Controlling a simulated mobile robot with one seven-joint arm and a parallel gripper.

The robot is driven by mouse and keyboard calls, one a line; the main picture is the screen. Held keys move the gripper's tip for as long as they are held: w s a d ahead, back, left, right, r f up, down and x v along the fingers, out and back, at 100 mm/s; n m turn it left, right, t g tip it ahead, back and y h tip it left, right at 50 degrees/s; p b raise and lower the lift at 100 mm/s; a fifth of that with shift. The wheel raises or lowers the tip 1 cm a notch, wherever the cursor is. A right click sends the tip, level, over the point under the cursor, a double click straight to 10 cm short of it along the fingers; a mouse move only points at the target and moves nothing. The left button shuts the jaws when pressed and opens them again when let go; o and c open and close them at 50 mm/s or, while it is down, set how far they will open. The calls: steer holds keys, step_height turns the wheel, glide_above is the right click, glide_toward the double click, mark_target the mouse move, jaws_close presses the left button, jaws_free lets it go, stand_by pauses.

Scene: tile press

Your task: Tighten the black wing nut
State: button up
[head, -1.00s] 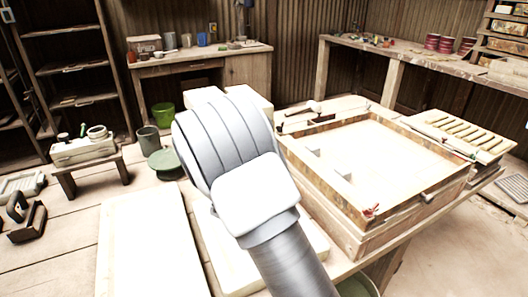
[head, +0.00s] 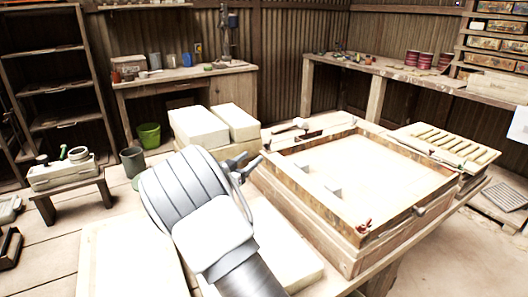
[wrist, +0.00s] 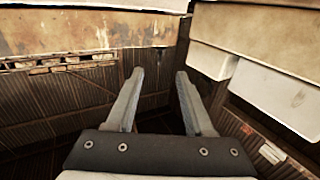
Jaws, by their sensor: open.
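The wooden frame of the tile press (head: 300,200) stands on the bench at the right of the head view. A small red fitting (head: 364,227) sits at its near corner, and a small dark fitting (head: 420,210) sits on its near right side. A dark piece (head: 311,135) lies at its far left edge. I cannot tell which, if any, of these is the black wing nut. My gripper (head: 248,166) is open and empty, just left of the frame's left edge and apart from the fittings. Its two spread fingers (wrist: 160,74) also show in the wrist view.
Pale blocks (head: 200,127) stand behind my arm, and pale slabs lie left and below it. A slatted rack (head: 445,143) adjoins the frame's right side. A white-knobbed handle (head: 301,123) is at the frame's far edge. The frame's inside is mostly clear.

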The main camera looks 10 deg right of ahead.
mark_target(268, 145)
steer(key=b+x, duration=0.1)
steer(key=x, duration=0.8)
steer(key=shift+b, duration=0.3)
jaws_close()
